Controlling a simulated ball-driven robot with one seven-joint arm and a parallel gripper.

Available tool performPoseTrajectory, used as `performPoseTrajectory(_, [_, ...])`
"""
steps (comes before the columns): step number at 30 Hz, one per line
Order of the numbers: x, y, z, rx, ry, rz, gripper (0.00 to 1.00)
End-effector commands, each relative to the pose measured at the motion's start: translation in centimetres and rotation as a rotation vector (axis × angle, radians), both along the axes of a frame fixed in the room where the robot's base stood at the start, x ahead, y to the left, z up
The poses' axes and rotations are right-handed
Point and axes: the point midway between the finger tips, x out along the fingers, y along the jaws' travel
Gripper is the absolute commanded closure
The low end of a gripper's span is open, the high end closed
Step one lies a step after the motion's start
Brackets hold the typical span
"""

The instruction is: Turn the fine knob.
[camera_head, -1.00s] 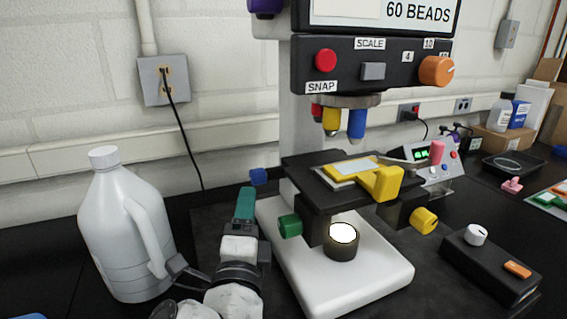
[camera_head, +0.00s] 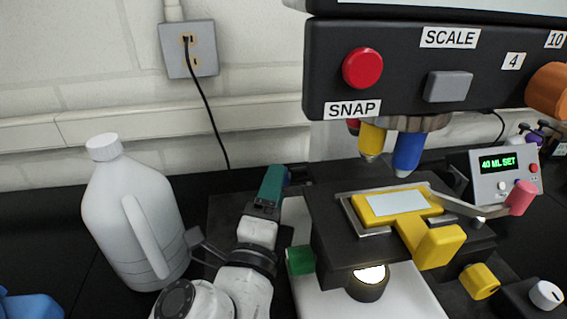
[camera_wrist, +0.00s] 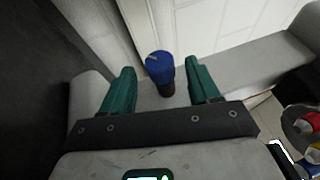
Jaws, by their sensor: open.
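A dark blue knob (camera_wrist: 158,66) with a pale mark on its end sticks out from the microscope's grey body in the wrist view. My gripper (camera_head: 273,184) has teal fingers; they are open on either side of the knob in the wrist view, with gaps visible. In the head view my gripper hides nearly all of this knob. A green knob (camera_head: 300,260) sits lower at the stage's left, and a yellow knob (camera_head: 480,281) at its right. No label shows which knob is the fine one.
The black stage (camera_head: 335,235) holds a yellow slide holder (camera_head: 405,208), right of my gripper. The control panel (camera_head: 400,100) with a red SNAP button (camera_head: 362,68) overhangs it. A white jug (camera_head: 130,215) stands close to my arm's left. A blue item (camera_head: 30,306) lies at lower left.

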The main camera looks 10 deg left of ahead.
Motion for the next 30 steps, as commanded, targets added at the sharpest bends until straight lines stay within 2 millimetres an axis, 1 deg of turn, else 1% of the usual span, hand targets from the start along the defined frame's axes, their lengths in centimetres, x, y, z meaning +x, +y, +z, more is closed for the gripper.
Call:
performPoseTrajectory(1, [1.0, -0.2, 0.4, 0.0, 0.0, -0.003, 0.39])
performPoseTrajectory(3, [2.1, -0.4, 0.6, 0.0, 0.0, -0.003, 0.39])
performPoseTrajectory(9, [4.3, -0.6, 1.0, -0.001, 0.0, -0.001, 0.39])
performPoseTrajectory(13, [4.9, -0.6, 1.1, -0.001, 0.0, 0.0, 0.39])
performPoseTrajectory(21, [5.0, -0.6, 1.1, -0.001, -0.001, 0.0, 0.39])
performPoseTrajectory(23, [5.0, -0.6, 1.1, -0.001, -0.001, 0.0, 0.43])
performPoseTrajectory(30, [5.0, -0.6, 1.1, -0.001, 0.0, 0.0, 0.66])
